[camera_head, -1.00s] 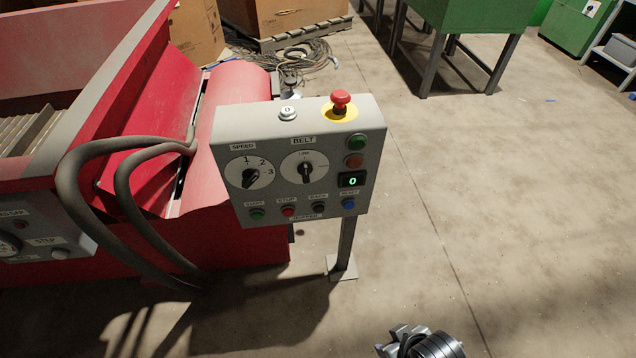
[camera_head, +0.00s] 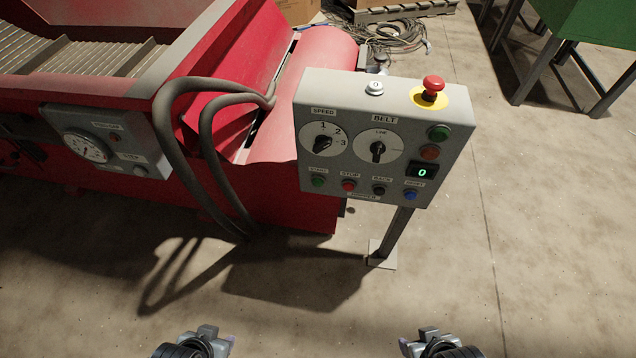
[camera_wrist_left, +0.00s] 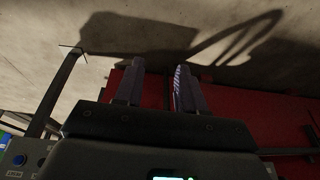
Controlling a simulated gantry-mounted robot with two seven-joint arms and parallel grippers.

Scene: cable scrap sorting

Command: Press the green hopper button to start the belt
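The grey control panel (camera_head: 385,137) stands on a post at centre in the head view. Its green START button (camera_head: 318,181) is at the left of the bottom row, above a small label that seems to read HOPPER. Another green button or lamp (camera_head: 438,132) is at the panel's upper right. My left gripper (camera_head: 222,340) is low in the head view, well apart from the panel. In the left wrist view its two fingers (camera_wrist_left: 157,75) are apart with nothing between them. My right gripper (camera_head: 406,342) is at the bottom edge, mostly cut off; its finger opening is unclear.
A red emergency stop (camera_head: 432,86) and white button (camera_head: 374,88) top the panel. Thick grey hoses (camera_head: 205,130) arch beside the red machine (camera_head: 285,190) on the left. A second small panel (camera_head: 100,140) is on that machine. Floor in front is clear.

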